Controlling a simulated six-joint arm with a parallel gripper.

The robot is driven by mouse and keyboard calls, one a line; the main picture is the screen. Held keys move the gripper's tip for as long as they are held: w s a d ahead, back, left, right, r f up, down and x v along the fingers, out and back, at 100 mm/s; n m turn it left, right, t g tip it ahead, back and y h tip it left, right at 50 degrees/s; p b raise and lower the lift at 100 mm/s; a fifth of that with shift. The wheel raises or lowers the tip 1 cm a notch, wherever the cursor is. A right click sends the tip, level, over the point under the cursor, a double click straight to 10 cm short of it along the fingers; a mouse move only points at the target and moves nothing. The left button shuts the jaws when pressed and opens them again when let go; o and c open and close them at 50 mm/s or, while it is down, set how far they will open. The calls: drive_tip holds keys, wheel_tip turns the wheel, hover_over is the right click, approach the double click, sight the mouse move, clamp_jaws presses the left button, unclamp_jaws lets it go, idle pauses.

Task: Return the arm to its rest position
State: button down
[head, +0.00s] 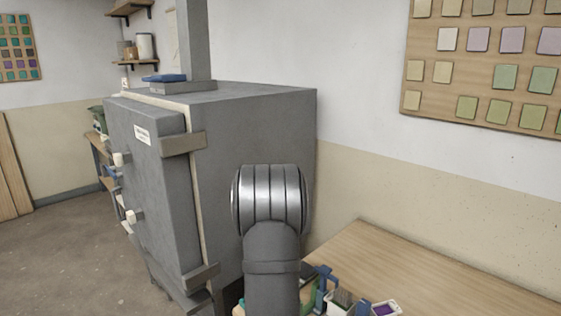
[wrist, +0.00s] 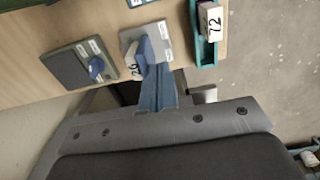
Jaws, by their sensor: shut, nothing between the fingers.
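My arm (head: 271,250) rises in front of the kiln in the head view, with a silver joint at its top. In the wrist view my gripper (wrist: 158,72) shows blue fingers brought together, with nothing seen between them. In the head view the gripper is not clearly made out among small items at the lower edge.
A wooden table (head: 420,270) fills the lower right. A grey kiln (head: 255,125) stands close behind my arm. In the wrist view, a dark square plate (wrist: 66,68) with a blue knob lies left, and a teal tray (wrist: 195,50) with a white block marked 72 lies right.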

wheel_tip(320, 180, down, 2)
drive_tip(key=shift+f, duration=0.2)
drive_tip(key=shift+s+a+r, duration=0.35)
drive_tip(key=shift+s+a, duration=0.25)
drive_tip(key=shift+a, duration=0.05)
wheel_tip(320, 180, up, 18)
drive_tip(key=w+d+r, duration=0.1)
drive_tip(key=w+d, duration=0.1)
wheel_tip(320, 180, down, 8)
drive_tip(key=shift+d+r, duration=0.15)
drive_tip(key=shift+r, duration=0.1)
wheel_tip(320, 180, up, 6)
wheel_tip(320, 180, down, 13)
drive_tip(key=s+a, duration=0.1)
drive_tip(key=a, duration=0.1)
drive_tip(key=shift+s, duration=0.4)
